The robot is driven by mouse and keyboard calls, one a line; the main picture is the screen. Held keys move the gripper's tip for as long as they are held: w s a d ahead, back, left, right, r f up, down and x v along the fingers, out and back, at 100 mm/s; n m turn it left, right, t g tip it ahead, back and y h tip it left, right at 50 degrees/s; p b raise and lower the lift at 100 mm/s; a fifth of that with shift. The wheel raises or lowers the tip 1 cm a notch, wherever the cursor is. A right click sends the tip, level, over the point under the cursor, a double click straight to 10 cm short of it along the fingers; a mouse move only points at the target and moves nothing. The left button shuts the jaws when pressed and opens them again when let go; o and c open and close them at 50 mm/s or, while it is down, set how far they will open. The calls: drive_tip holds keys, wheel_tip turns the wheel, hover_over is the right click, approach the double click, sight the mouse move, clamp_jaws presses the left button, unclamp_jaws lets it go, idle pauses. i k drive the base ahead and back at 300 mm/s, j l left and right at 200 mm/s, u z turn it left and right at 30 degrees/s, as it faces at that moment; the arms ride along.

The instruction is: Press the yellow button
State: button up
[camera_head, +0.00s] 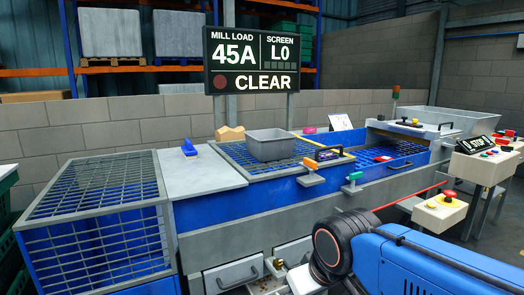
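A blue and grey machine with a barred top (250,195) runs across the middle. A grey tub (270,145) sits on its bars. A mesh cage (95,188) stands at left.

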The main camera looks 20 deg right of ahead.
sight(431, 205)
drive_tip(key=z, duration=1.75)
